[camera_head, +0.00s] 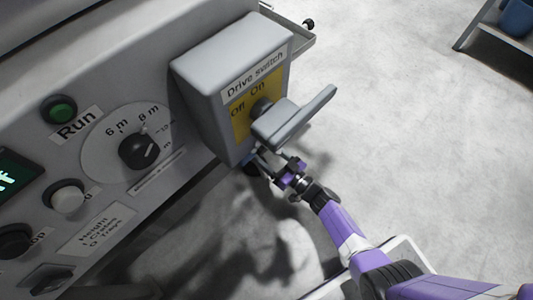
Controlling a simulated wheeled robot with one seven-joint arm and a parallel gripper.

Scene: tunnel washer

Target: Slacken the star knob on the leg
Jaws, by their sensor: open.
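My gripper (262,160) is at the end of my purple arm, just below the grey handle of the drive switch and close to the panel's lower edge. Its jaws are open, with the fingertips partly hidden by the switch handle and in shadow. I cannot clearly make out the star knob or the leg. A small dark, bluish shape shows at the fingertips, but I cannot tell whether it is the knob or whether the gripper touches it.
The drive switch box (232,70) juts out with its lever handle (293,117) over my gripper. The panel carries a dial (138,151), a green Run button (60,109) and other knobs. A dark-framed trolley or shelf (495,35) stands at top right. The pale floor (420,130) is clear.

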